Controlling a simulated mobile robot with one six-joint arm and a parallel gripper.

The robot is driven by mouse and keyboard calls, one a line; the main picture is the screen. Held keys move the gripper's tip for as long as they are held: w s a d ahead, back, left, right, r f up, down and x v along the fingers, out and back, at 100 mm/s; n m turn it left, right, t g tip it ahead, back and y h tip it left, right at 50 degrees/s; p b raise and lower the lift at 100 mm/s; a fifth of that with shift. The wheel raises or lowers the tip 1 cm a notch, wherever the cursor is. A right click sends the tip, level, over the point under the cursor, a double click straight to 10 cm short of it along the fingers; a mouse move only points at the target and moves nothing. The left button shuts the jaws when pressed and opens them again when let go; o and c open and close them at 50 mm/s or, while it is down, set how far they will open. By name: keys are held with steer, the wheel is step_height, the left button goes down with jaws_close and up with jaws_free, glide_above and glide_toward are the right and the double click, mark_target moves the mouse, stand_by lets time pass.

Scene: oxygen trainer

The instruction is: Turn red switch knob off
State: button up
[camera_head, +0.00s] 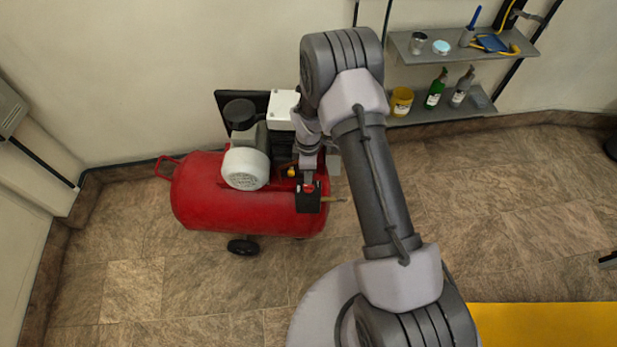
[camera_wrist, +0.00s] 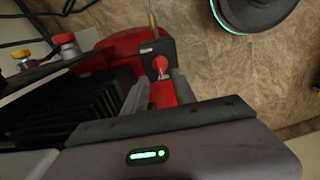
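The red switch knob (camera_wrist: 160,64) sits on the face of a small black switch box (camera_wrist: 156,46) in the wrist view. In the head view the black box (camera_head: 308,203) is at the right end of the red compressor tank (camera_head: 205,192), with the knob (camera_head: 308,187) a small red spot on it. My gripper (camera_head: 309,180) points down at the box. In the wrist view my gripper (camera_wrist: 162,78) has its two fingers apart, with the knob at or just beyond the tips. I cannot tell whether either finger touches it.
The compressor's motor (camera_head: 246,167) stands close to the left of my gripper. Yellow and red knobs (camera_wrist: 66,42) show at the wrist view's left. A wall shelf (camera_head: 440,112) with bottles is at the upper right.

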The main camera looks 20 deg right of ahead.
step_height(320, 180, up, 10)
steer(key=p, duration=0.2)
steer(key=shift+r, duration=0.15)
